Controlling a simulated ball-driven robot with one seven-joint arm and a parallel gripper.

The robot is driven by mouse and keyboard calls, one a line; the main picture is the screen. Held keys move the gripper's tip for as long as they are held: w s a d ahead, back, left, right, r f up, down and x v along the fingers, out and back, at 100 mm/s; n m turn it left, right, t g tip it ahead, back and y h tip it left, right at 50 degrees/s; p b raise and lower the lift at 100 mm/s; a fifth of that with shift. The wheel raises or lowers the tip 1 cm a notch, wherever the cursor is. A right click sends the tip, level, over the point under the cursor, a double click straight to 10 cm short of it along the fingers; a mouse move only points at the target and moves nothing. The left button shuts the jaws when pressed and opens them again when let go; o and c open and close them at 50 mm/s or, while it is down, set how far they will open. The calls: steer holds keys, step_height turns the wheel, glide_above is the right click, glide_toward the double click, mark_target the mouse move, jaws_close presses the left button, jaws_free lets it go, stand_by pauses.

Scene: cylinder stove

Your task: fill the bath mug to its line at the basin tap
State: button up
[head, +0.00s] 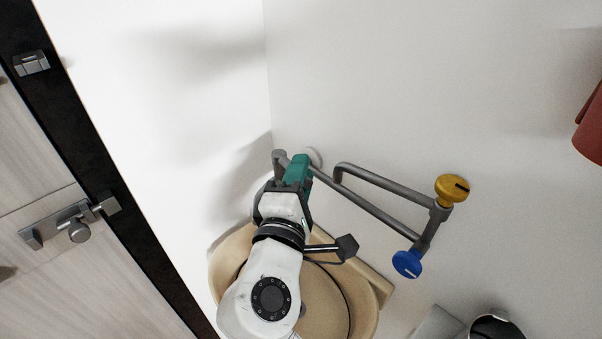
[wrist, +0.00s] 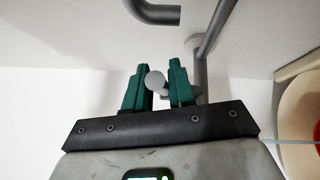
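The tap has grey pipes (head: 375,208) on the white wall, a yellow knob (head: 452,189) and a blue knob (head: 407,264). One long pipe runs left to a bent end beside my gripper (head: 297,170). The tan basin (head: 366,312) lies below, partly hidden by my arm. In the wrist view, my gripper (wrist: 162,82) has its teal fingers apart, with a grey round pipe end (wrist: 155,82) showing in the gap; I cannot tell whether they touch it. No bath mug is clearly recognisable. A red thing (wrist: 311,158) shows within a cream rim at the wrist view's right edge.
A red rounded object (head: 590,132) is cut off at the head view's right edge. A door with a grey latch (head: 72,224) and dark frame stands at left. A dark and white object (head: 496,326) is partly visible at the bottom right. The wall above the pipes is bare.

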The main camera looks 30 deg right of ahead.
steer(key=o, duration=0.3)
steer(key=b+v, duration=0.1)
steer(key=v, duration=0.9)
steer(key=shift+s+a+f+b, duration=0.1)
steer(key=shift+s+a+b, duration=0.15)
steer(key=shift+b, duration=0.15)
